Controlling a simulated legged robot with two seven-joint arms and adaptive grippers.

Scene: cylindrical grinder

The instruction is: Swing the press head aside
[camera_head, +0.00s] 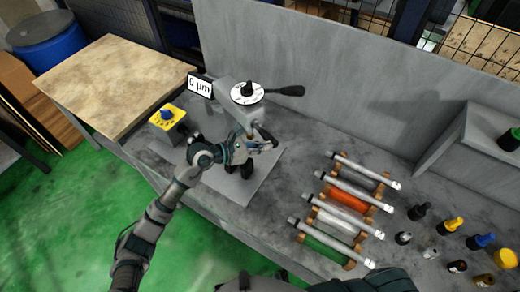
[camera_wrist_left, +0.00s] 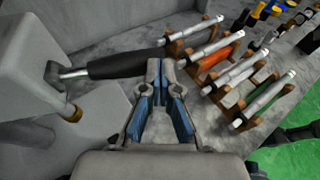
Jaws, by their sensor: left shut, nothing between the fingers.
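The press head (camera_head: 238,98) is a grey block with a white dial on top, standing on a light plate on the bench. A lever with a black grip (camera_head: 290,91) sticks out to its right. In the left wrist view the press head (camera_wrist_left: 35,65) fills the left side, and the black grip (camera_wrist_left: 122,63) runs right towards my fingertips. My left gripper (camera_head: 268,138) is in front of and below the lever. It also shows in the left wrist view (camera_wrist_left: 160,68), shut and empty, its tips close to the grip's end; contact cannot be told. My right gripper is not visible.
A yellow-topped box with a blue knob (camera_head: 167,117) and a "0 µm" sign (camera_head: 199,86) are left of the press. Rollers on a brown rack (camera_head: 340,208) and several small tools (camera_head: 453,225) lie right. A grey wall panel (camera_head: 320,75) stands behind.

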